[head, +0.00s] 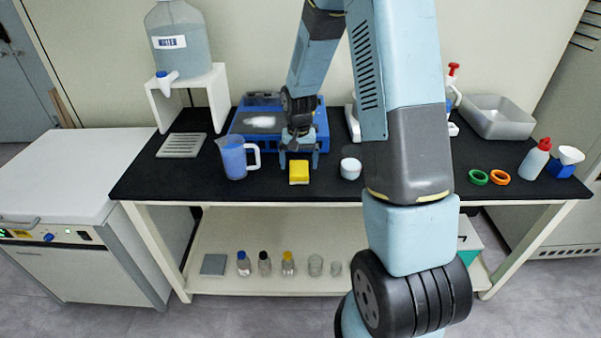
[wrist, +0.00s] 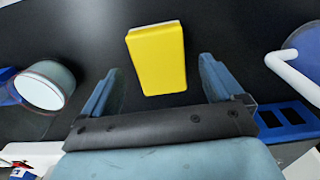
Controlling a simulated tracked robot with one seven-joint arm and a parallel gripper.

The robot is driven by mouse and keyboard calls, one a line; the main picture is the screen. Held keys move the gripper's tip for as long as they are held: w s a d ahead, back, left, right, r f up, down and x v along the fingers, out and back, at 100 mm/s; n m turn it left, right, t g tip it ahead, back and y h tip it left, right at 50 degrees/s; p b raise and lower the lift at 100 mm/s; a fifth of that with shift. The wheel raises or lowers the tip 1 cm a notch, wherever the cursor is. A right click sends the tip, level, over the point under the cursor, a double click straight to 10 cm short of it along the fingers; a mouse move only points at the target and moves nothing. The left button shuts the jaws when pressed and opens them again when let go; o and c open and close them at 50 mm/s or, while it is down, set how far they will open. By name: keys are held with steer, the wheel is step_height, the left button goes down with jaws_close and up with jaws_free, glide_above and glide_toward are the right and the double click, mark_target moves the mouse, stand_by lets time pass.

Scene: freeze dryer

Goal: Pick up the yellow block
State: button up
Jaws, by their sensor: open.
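The yellow block (head: 298,172) lies on the black bench top (head: 265,185) near its front edge. In the wrist view the yellow block (wrist: 157,60) shows just beyond and between my fingertips, with dark bench on both sides of it. My gripper (head: 299,158) is open and points down, a little behind and above the block in the head view. In the wrist view my gripper (wrist: 155,85) has its two blue fingers apart with nothing between them touching the block. I cannot tell the exact height of the fingertips above the bench.
A blue-filled jug (head: 233,160) with a white handle stands left of the block. A white-lidded jar (head: 350,168) stands to the right. A blue device (head: 320,125) is behind my gripper. The bench strip in front of the block is clear.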

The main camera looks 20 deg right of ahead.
steer(key=shift+f, duration=0.9)
steer(key=c, duration=1.2)
